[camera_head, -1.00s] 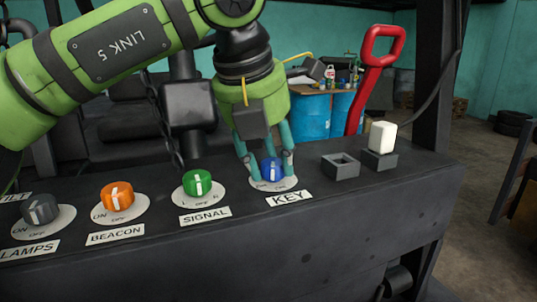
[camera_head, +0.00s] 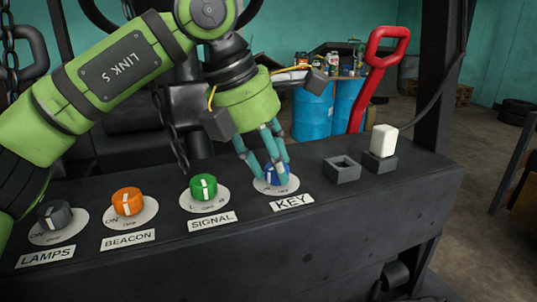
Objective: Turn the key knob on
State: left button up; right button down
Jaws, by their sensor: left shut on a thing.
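The blue key knob (camera_head: 275,175) sits on a white round dial on the dark panel, above the KEY label (camera_head: 292,201). My left gripper (camera_head: 268,168) comes down from above with its teal fingers closed around the knob. The fingers hide part of the knob and of the dial's markings, so I cannot read its setting clearly. The gripper's palm leans, with the fingers slanting down to the right. My right gripper is not in view.
The green signal knob (camera_head: 204,187), orange beacon knob (camera_head: 127,201) and grey lamps knob (camera_head: 49,215) stand in a row to the left.

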pick_arm(q)
jog(key=shift+d+r, duration=0.1)
jog(key=shift+r, duration=0.1)
jog(key=o, duration=1.1)
jog(key=shift+d, duration=0.1)
jog(key=shift+d+f, duration=0.15)
jog(key=shift+d, duration=0.05)
jog(key=shift+a+r, duration=0.25)
jog(key=shift+r, duration=0.1)
jog(key=v, duration=1.1)
jog(key=shift+r, duration=0.1)
